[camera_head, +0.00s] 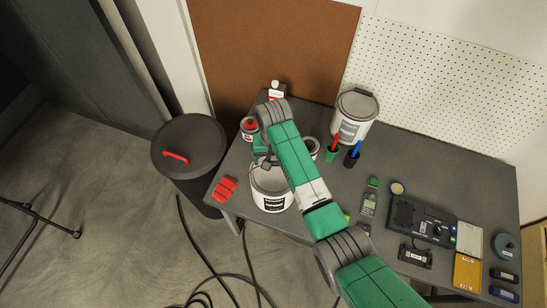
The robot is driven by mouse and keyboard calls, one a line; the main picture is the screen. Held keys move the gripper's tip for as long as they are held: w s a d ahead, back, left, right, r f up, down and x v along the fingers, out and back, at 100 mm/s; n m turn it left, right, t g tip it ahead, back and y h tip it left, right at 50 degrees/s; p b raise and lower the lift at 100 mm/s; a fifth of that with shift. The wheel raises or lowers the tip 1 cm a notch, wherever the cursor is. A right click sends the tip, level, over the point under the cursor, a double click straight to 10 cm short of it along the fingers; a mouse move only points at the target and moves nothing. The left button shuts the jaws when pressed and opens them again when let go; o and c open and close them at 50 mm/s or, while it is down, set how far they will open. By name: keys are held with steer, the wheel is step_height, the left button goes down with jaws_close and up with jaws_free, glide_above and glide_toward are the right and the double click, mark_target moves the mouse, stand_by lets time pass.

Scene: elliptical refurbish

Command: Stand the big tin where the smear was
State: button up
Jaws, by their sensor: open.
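A large white paint tin (269,203) with a grey top and a dark label stands upright near the table's left front edge. A second large tin (352,129), pale with a grey label, stands at the back by the pegboard; a dark item lies on its top. I cannot tell for sure which is the big tin. My gripper (267,162) is open, pointing down at the top of the front tin; whether it touches is unclear. My arm hides part of the table. No smear is visible.
Left of the front tin are a red item (224,189) and a small red-topped can (248,127). Red and blue handled cups (333,151) stand near the back tin. Devices (420,221) fill the right side. A lidded bin (188,147) stands left of the table.

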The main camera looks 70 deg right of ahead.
step_height(320, 180, up, 12)
steer(key=shift+f, duration=0.25)
steer(key=w+a+r+n+t+h, duration=0.25)
steer(key=w+a+r+t, duration=0.25)
steer(key=w+a+r, duration=0.45)
steer(key=w+a+r+n+t+h, duration=0.2)
steer(key=w+a+r+n+t, duration=0.3)
steer(key=w+r, duration=0.7)
steer(key=s+a+r+n+t, duration=0.2)
steer(key=a+r+t, duration=0.5)
steer(key=a+r, duration=0.85)
steer(key=s+a+r+n+t+y, duration=0.45)
steer(key=s+a+r+t, duration=0.35)
steer(key=s+a+r, duration=0.6)
step_height(320, 180, up, 14)
steer(key=w+d+p, duration=0.1)
steer(key=p, duration=1.1)
steer(key=shift+w+d+f+m, duration=0.2)
steer(key=shift+w+d+m, duration=0.15)
steer(key=shift+d+m, duration=0.05)
